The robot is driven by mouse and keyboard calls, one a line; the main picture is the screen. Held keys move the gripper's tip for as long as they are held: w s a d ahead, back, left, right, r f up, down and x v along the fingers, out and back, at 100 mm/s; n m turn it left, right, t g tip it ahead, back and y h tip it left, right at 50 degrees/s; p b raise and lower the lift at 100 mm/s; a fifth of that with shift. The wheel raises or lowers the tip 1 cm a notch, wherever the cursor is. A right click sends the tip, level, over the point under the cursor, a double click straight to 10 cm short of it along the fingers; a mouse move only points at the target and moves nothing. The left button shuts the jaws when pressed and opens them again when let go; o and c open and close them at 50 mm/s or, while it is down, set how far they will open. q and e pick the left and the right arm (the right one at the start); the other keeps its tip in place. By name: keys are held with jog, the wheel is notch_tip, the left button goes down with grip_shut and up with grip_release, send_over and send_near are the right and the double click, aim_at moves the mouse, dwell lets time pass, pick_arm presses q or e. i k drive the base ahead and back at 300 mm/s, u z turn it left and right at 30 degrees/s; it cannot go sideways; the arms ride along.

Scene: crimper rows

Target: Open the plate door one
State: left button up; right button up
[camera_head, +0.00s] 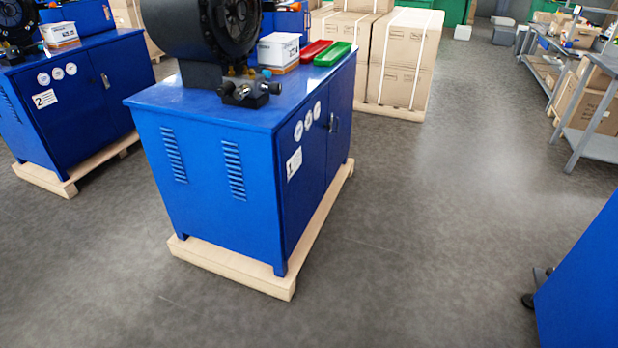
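A blue cabinet (205,190) labelled 1 stands on a wooden pallet, left of the middle in the head view. Its double doors (318,160) face right and look closed. A dark handle (333,122) sits near the seam between the doors, below and beside round white dials. The number label (294,163) is on the nearer door. A black crimper (208,32) stands on the cabinet top. Neither of my grippers is in view.
A second blue cabinet (75,110), labelled 2, stands at the left. Strapped cartons (405,60) stand behind cabinet 1. Red and green trays (333,54) lie on its top. A blue object (585,290) fills the lower right. The grey floor (440,210) right of cabinet 1 is clear.

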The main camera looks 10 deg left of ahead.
aim_at(300, 142)
jog(key=z, duration=0.2)
jog(key=i, duration=2.1)
jog(key=u, duration=1.75)
jog(key=i, duration=0.4)
jog(key=u, duration=0.2)
